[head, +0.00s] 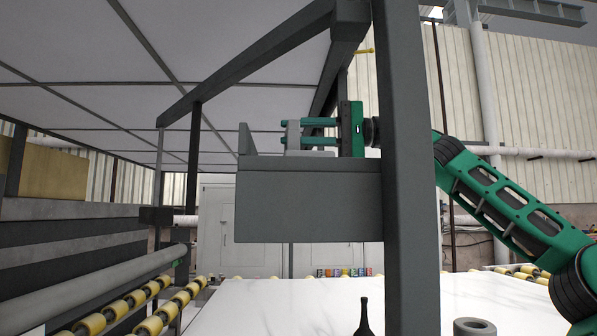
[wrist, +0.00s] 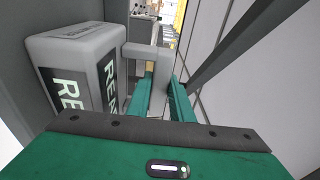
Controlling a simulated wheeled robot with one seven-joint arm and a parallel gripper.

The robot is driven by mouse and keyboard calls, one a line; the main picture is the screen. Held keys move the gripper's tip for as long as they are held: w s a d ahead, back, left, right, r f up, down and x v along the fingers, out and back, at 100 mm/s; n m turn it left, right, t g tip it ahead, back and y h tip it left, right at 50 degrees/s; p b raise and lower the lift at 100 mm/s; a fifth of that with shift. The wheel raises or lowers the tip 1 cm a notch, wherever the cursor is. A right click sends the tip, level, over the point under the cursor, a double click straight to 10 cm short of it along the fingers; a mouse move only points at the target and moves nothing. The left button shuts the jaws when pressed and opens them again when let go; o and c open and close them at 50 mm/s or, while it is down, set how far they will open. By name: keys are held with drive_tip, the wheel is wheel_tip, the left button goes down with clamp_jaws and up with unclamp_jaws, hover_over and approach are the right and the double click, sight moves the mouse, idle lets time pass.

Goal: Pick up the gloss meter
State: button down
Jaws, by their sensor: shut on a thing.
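The gloss meter (wrist: 75,70) is a light grey box with dark labels and white lettering, at the left of the wrist view. A grey bracket-like handle (wrist: 158,68) sticks out from its side. My gripper (wrist: 165,98) is shut on this handle, with a teal finger on each side. In the head view my gripper (head: 293,133) reaches in sideways from the right, level over the grey shelf box. The meter's pale top (head: 310,153) just shows above the box's front wall; the rest is hidden. I cannot tell whether it touches the shelf.
The dark grey shelf box (head: 308,205) has a raised left end. A thick upright post (head: 408,200) stands in front of my arm, and a slanted beam (head: 250,70) runs above. Below lies a white stone slab (head: 240,305) with a dark bottle (head: 364,317) and a grey ring (head: 474,326).

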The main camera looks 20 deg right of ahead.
drive_tip(key=shift+f, duration=0.1)
idle(0.7)
drive_tip(key=shift+w+r, duration=0.1)
drive_tip(key=shift+r, duration=0.6)
drive_tip(key=shift+d+r, duration=0.2)
drive_tip(key=shift+r, duration=1)
drive_tip(key=v, duration=1.7)
drive_tip(key=shift+s+d, duration=0.25)
drive_tip(key=shift+s, duration=0.1)
drive_tip(key=shift+f, duration=0.1)
